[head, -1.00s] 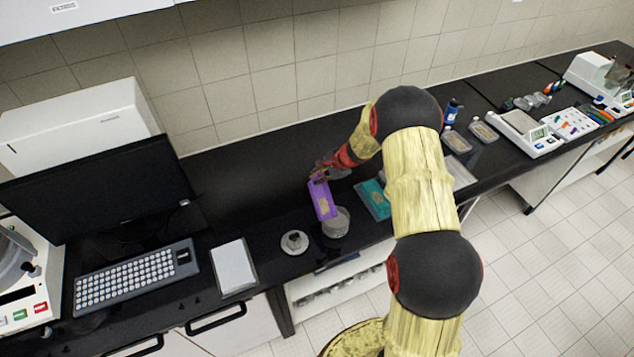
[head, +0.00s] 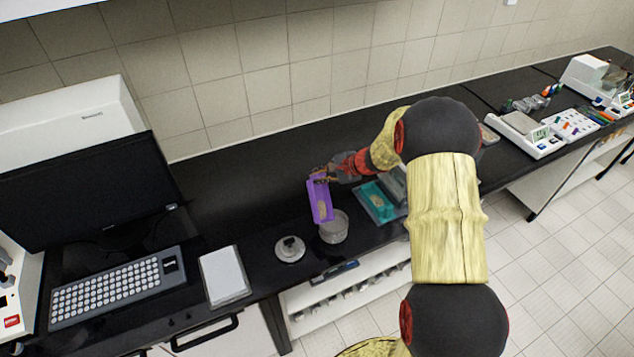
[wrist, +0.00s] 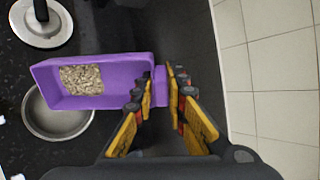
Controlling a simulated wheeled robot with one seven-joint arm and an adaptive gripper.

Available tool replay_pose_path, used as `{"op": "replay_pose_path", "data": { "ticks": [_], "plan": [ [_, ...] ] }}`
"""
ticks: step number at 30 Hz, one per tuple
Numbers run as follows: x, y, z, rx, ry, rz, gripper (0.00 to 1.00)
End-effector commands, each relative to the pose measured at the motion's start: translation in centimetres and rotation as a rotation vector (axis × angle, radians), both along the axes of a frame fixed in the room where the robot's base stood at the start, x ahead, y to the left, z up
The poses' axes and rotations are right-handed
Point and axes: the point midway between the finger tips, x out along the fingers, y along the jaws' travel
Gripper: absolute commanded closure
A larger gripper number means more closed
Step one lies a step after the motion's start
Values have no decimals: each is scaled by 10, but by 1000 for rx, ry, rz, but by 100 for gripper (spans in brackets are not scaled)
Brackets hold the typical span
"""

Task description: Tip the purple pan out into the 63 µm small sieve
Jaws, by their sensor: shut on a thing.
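The purple pan (head: 318,196) is a long tray with a pile of pale brown grains at its end away from my gripper. In the wrist view the pan (wrist: 118,95) lies partly over the small sieve (wrist: 48,122), a round grey metal cup, and hides part of its opening. The sieve also shows in the head view (head: 333,230), standing on the black bench just below the pan's far end. My gripper (wrist: 159,92) is shut on the pan's end; it also shows in the head view (head: 319,174). The sieve's marking cannot be read.
A round metal lid with a knob (head: 290,249) stands left of the sieve. A teal pan (head: 378,200) with grains lies to the right. A white pad (head: 225,275) and a keyboard (head: 118,288) lie further left.

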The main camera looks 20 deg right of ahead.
Motion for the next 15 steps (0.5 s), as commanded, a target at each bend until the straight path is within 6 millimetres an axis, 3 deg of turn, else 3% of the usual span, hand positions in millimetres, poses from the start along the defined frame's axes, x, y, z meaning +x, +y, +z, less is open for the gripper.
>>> {"op": "replay_pose_path", "data": {
  "ticks": [15],
  "plan": [
    [-17, -12, 10, 102, -157, -2, 100]
  ]
}}
